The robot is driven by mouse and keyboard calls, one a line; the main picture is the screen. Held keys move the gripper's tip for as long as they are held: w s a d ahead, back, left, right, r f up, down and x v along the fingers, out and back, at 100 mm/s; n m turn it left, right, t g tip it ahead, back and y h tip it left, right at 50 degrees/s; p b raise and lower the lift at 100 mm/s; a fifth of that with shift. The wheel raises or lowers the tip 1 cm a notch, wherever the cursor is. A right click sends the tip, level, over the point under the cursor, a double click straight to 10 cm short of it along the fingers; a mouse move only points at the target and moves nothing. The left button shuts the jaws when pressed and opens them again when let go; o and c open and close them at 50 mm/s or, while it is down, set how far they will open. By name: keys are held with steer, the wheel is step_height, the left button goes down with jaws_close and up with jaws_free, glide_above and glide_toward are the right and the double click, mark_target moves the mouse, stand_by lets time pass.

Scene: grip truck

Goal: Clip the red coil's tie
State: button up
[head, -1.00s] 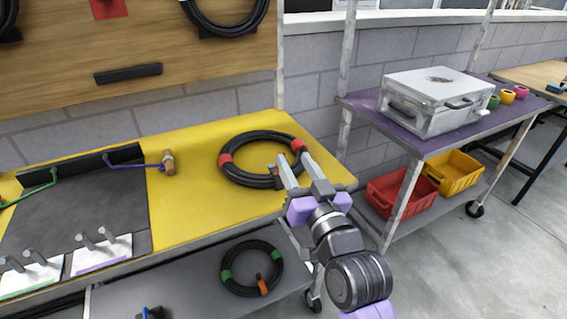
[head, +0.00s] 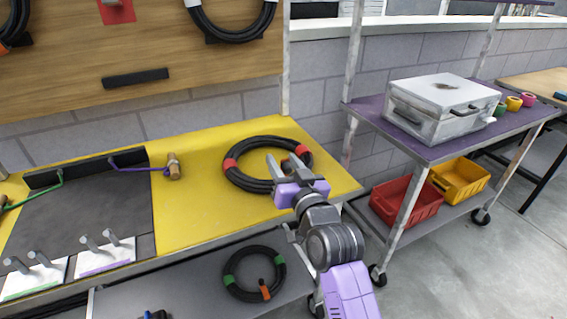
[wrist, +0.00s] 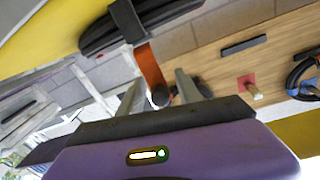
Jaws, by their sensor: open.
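The red coil (head: 243,180) is a black cable loop with red bands. It lies on the yellow bench top (head: 200,215), and its near right side is partly hidden by my gripper. My gripper (head: 282,159) is open over the coil's near right part. In the wrist view the black coil (wrist: 95,38) shows at the top with a dark band around it. An orange-brown tie (wrist: 152,68) hangs from that band, with a dark round end between my open fingers (wrist: 158,90). I cannot tell whether the fingers touch it.
A green-banded coil (head: 229,282) lies on the shelf below. A wooden toggle on a purple cord (head: 174,167) lies left on the bench. A purple-topped cart (head: 425,150) at right carries a metal case (head: 440,105), with a red bin (head: 405,203) and yellow bin (head: 460,181) below.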

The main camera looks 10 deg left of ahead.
jaws_close()
stand_by(1.4)
